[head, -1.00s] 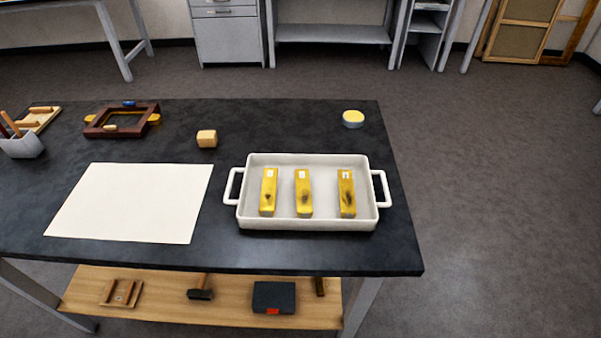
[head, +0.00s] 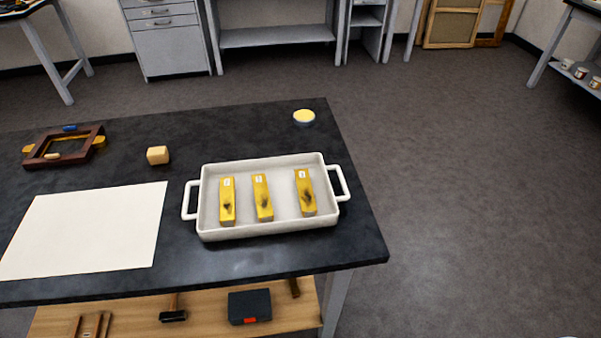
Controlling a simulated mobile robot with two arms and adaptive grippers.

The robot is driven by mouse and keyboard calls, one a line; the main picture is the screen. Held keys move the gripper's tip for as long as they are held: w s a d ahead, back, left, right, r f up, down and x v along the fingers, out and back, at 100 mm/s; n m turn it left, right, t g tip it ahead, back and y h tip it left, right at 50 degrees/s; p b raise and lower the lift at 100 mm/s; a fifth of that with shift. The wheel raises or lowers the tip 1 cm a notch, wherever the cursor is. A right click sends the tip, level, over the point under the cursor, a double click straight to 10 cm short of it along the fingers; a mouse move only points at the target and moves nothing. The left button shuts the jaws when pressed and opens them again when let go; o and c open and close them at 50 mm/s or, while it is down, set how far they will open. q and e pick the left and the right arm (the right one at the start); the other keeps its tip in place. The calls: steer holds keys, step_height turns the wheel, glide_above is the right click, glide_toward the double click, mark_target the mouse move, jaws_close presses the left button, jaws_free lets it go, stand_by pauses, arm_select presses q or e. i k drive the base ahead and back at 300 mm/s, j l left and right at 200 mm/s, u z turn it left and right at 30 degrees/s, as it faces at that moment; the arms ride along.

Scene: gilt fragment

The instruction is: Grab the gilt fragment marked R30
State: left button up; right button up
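Three gilt fragments lie side by side in a white two-handled tray (head: 270,228) on the black table. They are the left fragment (head: 227,206), the middle fragment (head: 263,203) and the right fragment (head: 305,197). Each is a yellow-gold bar with a dark worn patch and a small white label at its far end. The label writing is too small to read, so I cannot tell which is R30. Neither of my grippers is in view.
The black table (head: 357,235) holds a white sheet (head: 85,230), a tan block (head: 158,155), a brown frame (head: 62,147) and a round yellow-topped dish (head: 304,117). A wooden lower shelf (head: 200,318) holds tools and a dark box (head: 249,306). Floor to the right is clear.

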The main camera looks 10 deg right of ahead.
mark_target(227, 215)
steer(key=l+u, duration=0.2)
steer(key=l, duration=0.25)
steer(key=k+l+u, duration=0.1)
steer(key=l+u, duration=0.15)
steer(key=l, duration=0.15)
steer(key=k+l+u, duration=0.2)
steer(key=l, duration=0.2)
steer(key=i+l, duration=0.05)
steer(key=i, duration=0.05)
